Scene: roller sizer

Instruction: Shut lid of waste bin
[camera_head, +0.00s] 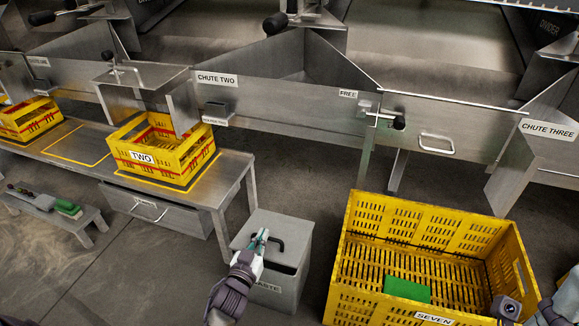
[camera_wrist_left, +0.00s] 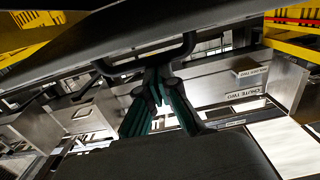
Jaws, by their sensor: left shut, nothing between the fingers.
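The grey waste bin (camera_head: 284,292) stands on the floor below the middle of the head view, with a label on its front partly hidden by my left arm. Its lid (camera_head: 262,222) lies over the top and has a black bar handle (camera_head: 281,243). A dark strip shows under the lid's front edge; I cannot tell how wide the gap is. My left gripper (camera_head: 262,240) has green fingers, shut and empty, at the lid beside the handle. In the left wrist view the fingers (camera_wrist_left: 158,88) are close to the handle (camera_wrist_left: 150,62); I cannot tell if they touch.
A yellow crate marked SEVEN (camera_head: 435,318) stands right of the bin, with a green block (camera_head: 407,289) inside. A steel bench (camera_head: 233,168) with crate TWO (camera_head: 190,163) is at left. A low stool (camera_head: 85,222) holds brushes. Part of my right arm shows lower right.

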